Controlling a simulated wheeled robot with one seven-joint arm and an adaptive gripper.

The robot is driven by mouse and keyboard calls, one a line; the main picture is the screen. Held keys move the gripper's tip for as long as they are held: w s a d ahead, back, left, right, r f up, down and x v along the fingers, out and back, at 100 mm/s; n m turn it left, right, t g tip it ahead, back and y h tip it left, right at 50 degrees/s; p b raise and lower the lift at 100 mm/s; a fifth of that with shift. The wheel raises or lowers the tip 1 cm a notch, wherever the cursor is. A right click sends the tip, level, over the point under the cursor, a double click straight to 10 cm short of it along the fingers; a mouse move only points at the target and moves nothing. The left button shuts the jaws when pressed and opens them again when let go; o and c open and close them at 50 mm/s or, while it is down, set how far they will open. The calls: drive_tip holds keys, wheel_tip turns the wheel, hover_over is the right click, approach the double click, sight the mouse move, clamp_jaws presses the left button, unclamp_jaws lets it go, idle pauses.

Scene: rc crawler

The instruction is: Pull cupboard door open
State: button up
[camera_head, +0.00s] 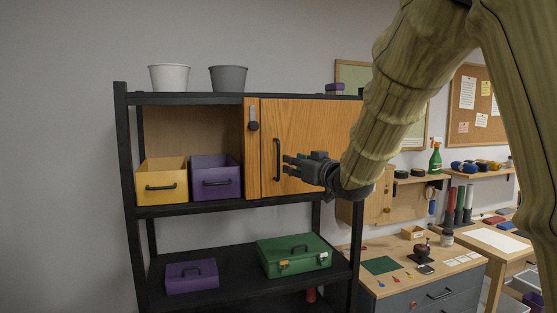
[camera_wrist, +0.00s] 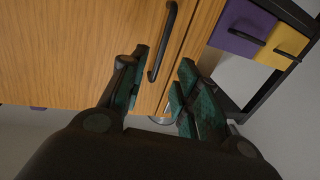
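The cupboard door (camera_head: 325,125) is wood-coloured, closed, and set in the upper right of a black shelf unit. Its black vertical bar handle (camera_head: 277,159) is near the door's left edge. My gripper (camera_head: 286,164) is just right of the handle, fingers toward it. In the wrist view the door (camera_wrist: 80,50) fills the upper left, and the handle (camera_wrist: 163,45) lies in line with the gap between the fingertips of my open gripper (camera_wrist: 163,60). I see no finger closed on the handle. My arm hides the door's right part.
A narrow wooden strip with a dark latch (camera_head: 253,124) is left of the door. Yellow (camera_head: 162,172) and purple (camera_head: 216,167) bins sit beside it. A green case (camera_head: 293,256) and a purple box (camera_head: 191,277) are below. A workbench (camera_head: 400,285) stands at right.

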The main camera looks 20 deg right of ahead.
sight(279, 160)
drive_tip(key=p+x, duration=0.3)
drive_tip(key=x, duration=0.6)
drive_tip(key=shift+w+a, duration=0.15)
drive_tip(key=shift+w, duration=0.2)
clamp_jaws()
